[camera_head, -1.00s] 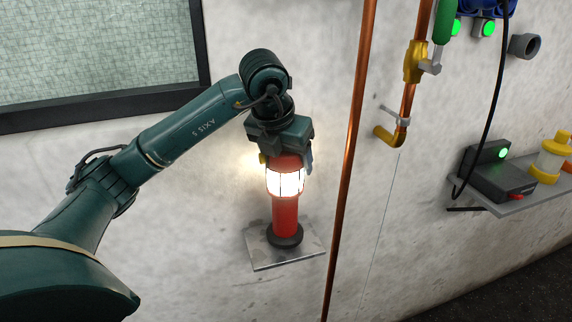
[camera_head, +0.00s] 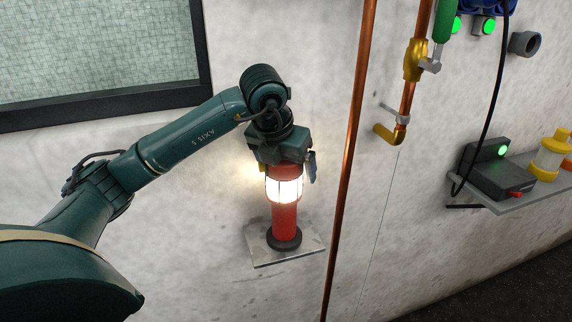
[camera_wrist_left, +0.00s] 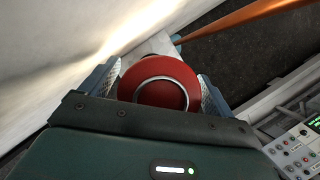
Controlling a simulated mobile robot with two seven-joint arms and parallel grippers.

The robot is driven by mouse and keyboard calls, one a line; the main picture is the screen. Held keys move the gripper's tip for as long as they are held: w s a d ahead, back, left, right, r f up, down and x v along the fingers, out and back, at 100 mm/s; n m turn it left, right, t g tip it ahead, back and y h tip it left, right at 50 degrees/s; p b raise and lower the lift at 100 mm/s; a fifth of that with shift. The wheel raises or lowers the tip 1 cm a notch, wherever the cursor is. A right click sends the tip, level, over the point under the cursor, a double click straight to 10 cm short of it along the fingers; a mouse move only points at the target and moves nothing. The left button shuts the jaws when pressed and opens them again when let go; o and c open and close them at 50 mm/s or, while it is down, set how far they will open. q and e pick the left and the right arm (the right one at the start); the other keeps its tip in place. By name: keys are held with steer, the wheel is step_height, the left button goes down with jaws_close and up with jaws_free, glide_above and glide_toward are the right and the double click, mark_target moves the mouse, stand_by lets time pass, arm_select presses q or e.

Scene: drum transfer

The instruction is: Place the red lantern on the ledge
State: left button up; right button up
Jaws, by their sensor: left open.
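The red lantern (camera_head: 285,222) stands upright with its dark base on the grey ledge (camera_head: 259,255) on the wall. Its lit white section glows below my left gripper (camera_head: 284,172). That gripper is open around the lantern's top, one finger on either side. In the left wrist view the lantern's red round top (camera_wrist_left: 158,80) with a grey ring lies between the open fingers of the left gripper (camera_wrist_left: 160,92). My right gripper is not in view.
A vertical copper pipe (camera_head: 349,150) runs close to the right of the ledge. A framed window (camera_head: 100,55) is at upper left.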

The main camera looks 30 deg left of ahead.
arm_select(q)
steer(key=shift+r, duration=0.25)
steer(key=v, duration=1)
steer(key=shift+r, duration=0.35)
steer(key=shift+s+r, duration=0.35)
steer(key=shift+r, duration=0.1)
